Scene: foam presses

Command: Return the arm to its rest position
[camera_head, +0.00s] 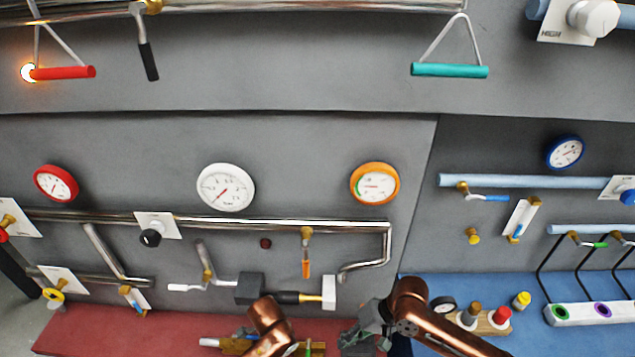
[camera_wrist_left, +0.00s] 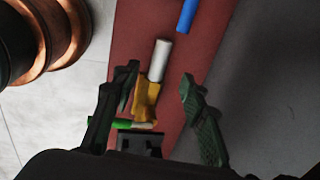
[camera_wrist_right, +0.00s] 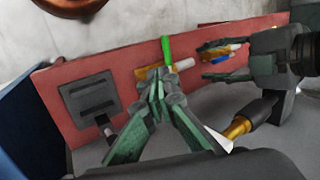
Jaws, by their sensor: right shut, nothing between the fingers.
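My right gripper (camera_head: 362,338) is low in the head view, over the front edge of the red ledge. In the right wrist view my right gripper (camera_wrist_right: 158,88) has its fingers together with nothing between them; a green handle (camera_wrist_right: 166,50) shows just beyond the tips. My left gripper (camera_wrist_left: 158,72) is open in the left wrist view, with a brass valve with a white handle (camera_wrist_left: 158,60) seen between its spread fingers; contact cannot be told. The left gripper (camera_wrist_right: 207,60) also shows in the right wrist view.
A panel carries dials, pipes and valves. On the blue ledge (camera_head: 440,280) a wooden holder with buttons (camera_head: 482,322) is close to the right arm. Red (camera_head: 62,73) and teal (camera_head: 450,70) handles hang above.

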